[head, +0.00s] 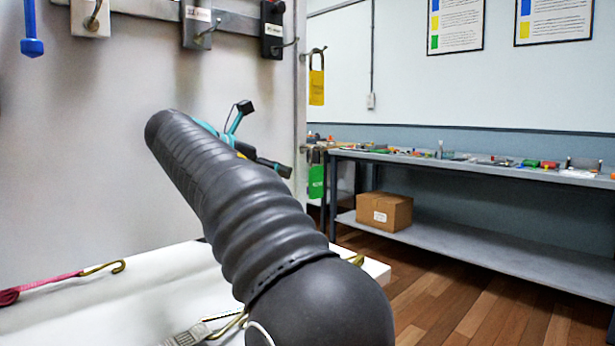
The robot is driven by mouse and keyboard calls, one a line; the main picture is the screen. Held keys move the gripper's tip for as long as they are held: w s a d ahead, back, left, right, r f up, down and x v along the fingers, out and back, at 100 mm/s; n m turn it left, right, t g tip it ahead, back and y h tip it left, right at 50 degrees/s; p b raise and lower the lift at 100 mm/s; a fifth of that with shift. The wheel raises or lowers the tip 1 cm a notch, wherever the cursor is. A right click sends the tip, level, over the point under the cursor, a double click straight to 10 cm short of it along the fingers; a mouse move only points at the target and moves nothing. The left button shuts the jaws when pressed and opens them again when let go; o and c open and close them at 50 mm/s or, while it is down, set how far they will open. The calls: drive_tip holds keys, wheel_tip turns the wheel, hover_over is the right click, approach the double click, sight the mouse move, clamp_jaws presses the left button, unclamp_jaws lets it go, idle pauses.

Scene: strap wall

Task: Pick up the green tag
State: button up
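The green tag (316,182) hangs at the right edge of the wall panel, below a hook. It is small in the head view, with faint pale print on it. My gripper (265,139) shows partly beyond my dark ribbed arm, to the left of the tag. Its teal fingers with black tips stand spread apart, with nothing visible between them. The gripper looks apart from the tag in the picture, but I cannot tell the depth between them. The base of the gripper is hidden behind my arm.
A yellow tag (316,88) with a padlock hangs above the green one. Hooks with grey and black pieces line the panel top. A pink strap (50,284) lies on the white table (130,300). A cluttered bench (470,165) stands right, with a cardboard box (384,212) below.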

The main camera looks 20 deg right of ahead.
sight(310, 174)
drive_tip(key=x, duration=0.5)
drive_tip(key=b+x, duration=0.1)
drive_tip(key=x, duration=0.1)
drive_tip(key=shift+w+d+r, duration=0.1)
drive_tip(key=shift+w+d, duration=0.25)
drive_tip(key=shift+r+b+x, duration=0.2)
drive_tip(key=shift+b+x, duration=0.05)
drive_tip(key=shift+x, duration=1.2)
drive_tip(key=shift+r+b+x, duration=0.2)
drive_tip(key=shift+r+x, duration=0.05)
drive_tip(key=shift+x, duration=1.25)
drive_tip(key=shift+d, duration=0.15)
clamp_jaws()
